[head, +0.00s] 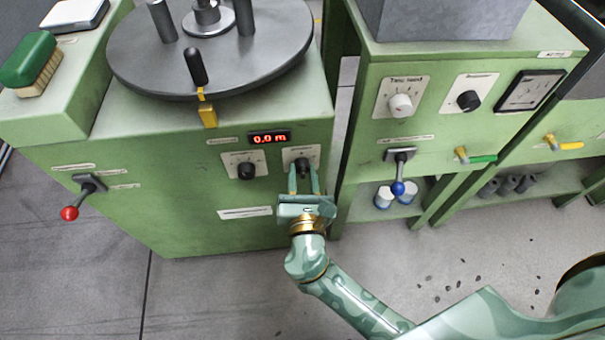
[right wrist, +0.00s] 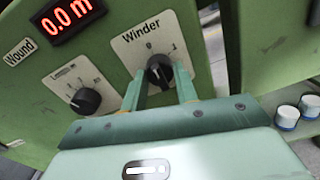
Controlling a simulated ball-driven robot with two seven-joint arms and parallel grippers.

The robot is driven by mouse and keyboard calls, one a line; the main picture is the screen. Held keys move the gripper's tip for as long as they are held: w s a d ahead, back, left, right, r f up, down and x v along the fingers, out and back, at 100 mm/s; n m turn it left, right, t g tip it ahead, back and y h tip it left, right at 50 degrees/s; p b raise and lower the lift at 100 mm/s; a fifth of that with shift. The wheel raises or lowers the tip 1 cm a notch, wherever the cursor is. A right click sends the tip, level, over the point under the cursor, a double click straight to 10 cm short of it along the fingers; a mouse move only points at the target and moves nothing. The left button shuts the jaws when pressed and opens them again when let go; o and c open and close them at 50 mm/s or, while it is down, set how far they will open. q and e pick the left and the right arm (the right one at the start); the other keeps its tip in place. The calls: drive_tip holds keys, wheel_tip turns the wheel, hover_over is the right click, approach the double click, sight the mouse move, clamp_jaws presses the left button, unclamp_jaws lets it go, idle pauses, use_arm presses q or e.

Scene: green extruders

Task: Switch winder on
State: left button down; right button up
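The winder (head: 195,205) is a green cabinet with a grey turntable on top. Its black Winder knob (right wrist: 158,71) sits on a white plate marked 0 and 1 in the right wrist view. It also shows small in the head view (head: 302,164). A pale mark on the knob faces up, seemingly toward 0. My right gripper (head: 304,178) is at the knob, with one finger on each side of it. In the right wrist view its fingers (right wrist: 160,84) stand apart, with narrow gaps beside the knob. My left gripper is in neither view.
A red display (head: 269,138) reads 0.0 m above a second black knob (head: 246,170). A red-tipped lever (head: 69,213) is at left. The cabinet at right has a white knob (head: 401,105) and a blue-tipped lever (head: 398,187). Dark bits lie on the floor.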

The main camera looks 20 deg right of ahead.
drive_tip(key=shift+c, duration=0.6)
drive_tip(key=shift+m, duration=0.3)
drive_tip(key=m+b, duration=0.1)
drive_tip(key=m, duration=0.2)
drive_tip(key=m+b, duration=0.2)
drive_tip(key=m, duration=0.4)
drive_tip(key=shift+m, duration=0.4)
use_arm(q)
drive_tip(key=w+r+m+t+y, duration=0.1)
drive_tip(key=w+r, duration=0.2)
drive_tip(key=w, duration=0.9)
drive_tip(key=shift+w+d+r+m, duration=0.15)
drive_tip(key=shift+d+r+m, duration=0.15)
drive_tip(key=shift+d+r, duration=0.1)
use_arm(e)
drive_tip(key=shift+r+m, duration=0.1)
drive_tip(key=shift+m, duration=0.6)
